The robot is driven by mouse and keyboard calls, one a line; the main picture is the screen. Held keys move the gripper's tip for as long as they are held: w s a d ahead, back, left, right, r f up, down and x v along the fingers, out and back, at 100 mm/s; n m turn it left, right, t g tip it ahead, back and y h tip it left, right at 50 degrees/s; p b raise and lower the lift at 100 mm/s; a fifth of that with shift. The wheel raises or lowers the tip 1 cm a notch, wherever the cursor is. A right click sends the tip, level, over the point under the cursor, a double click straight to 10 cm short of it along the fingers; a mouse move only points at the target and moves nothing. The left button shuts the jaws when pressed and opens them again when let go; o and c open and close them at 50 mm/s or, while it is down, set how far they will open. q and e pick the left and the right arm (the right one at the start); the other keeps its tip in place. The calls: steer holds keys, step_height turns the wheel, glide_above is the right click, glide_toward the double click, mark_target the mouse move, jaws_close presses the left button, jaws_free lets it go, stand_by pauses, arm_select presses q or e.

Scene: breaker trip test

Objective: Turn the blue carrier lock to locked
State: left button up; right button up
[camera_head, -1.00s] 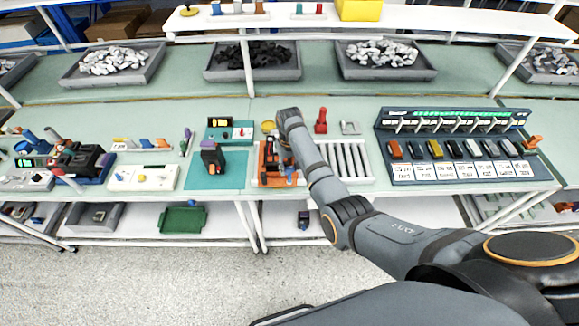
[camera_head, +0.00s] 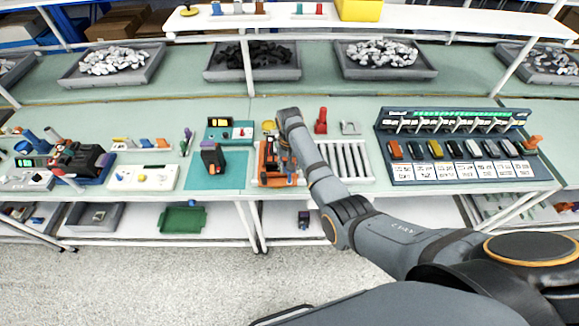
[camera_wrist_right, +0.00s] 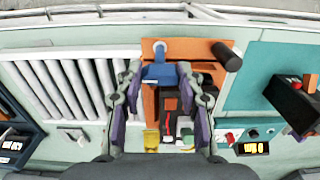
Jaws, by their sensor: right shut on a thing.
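The blue carrier lock (camera_wrist_right: 160,72) is in the right wrist view, on an orange fixture (camera_wrist_right: 196,48). Its narrow end points up at a round pale pin, and its wider part lies between my fingertips. My right gripper (camera_wrist_right: 158,78) is shut on this blue lock, with one finger on each side. In the head view the orange fixture (camera_head: 266,178) stands on the bench beside a grey slatted rack, and my right gripper (camera_head: 286,160) is over it, small and partly hidden by my wrist. I cannot read any lock marking. My left gripper is not in view.
The slatted rack (camera_head: 345,160) is right of the fixture. A teal mat (camera_head: 232,178) with a black-and-red device (camera_head: 212,158) is on its left. A dark handle (camera_wrist_right: 228,56) sticks out near my fingers in the wrist view. A breaker panel (camera_head: 455,148) stands farther right.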

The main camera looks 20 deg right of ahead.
steer(key=shift+w+r, duration=0.1)
steer(key=shift+r, duration=0.05)
steer(key=o, duration=1.2)
steer(key=shift+c, duration=0.2)
step_height(320, 180, up, 12)
